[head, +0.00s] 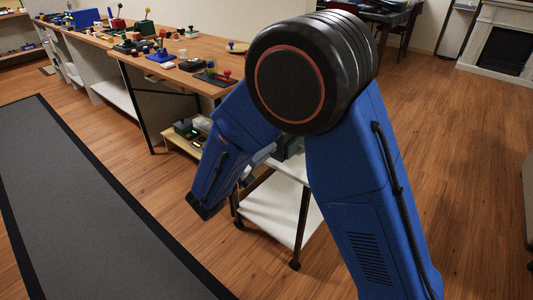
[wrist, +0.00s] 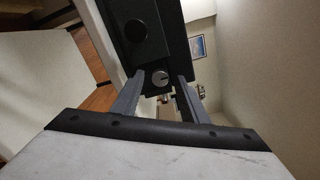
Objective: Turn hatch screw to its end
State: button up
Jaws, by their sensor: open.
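In the wrist view, a small round silver screw head (wrist: 160,77) with a slot-like mark sits on the lower part of a dark panel (wrist: 172,45). My gripper (wrist: 159,82) is open, with one grey finger on each side of the screw in the picture. I cannot tell whether either finger touches it. A larger dark round part sits higher on the same panel. In the head view, my blue arm hides most of the panel and the screw; the gripper shows only in part beside the arm.
In the head view, a white cart (head: 262,212) on casters stands behind my arm. A long wooden workbench (head: 196,75) with several small devices runs along the left. A grey mat (head: 80,190) lies on the floor; open wood floor is to the right.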

jog(key=v, duration=1.6)
jog(key=shift+s+a, duration=0.25)
jog(key=shift+s, duration=0.05)
jog(key=shift+f, duration=0.1)
jog(key=d+r+m+g, duration=0.3)
jog(key=d+m+g, duration=0.35)
jog(key=d, duration=0.75)
jog(key=d+r+m+g, duration=0.2)
jog(key=d+m+g, duration=0.2)
jog(key=d+m, duration=0.7)
jog(key=s+d+r+m+t+y, duration=0.1)
jog(key=s+d+r+m+y, duration=0.2)
jog(key=s+d+m+y, duration=0.8)
jog(key=s+d+m, duration=0.5)
jog(key=m, duration=0.8)
jog(key=shift+s+r, duration=0.15)
jog(key=shift+s, duration=0.05)
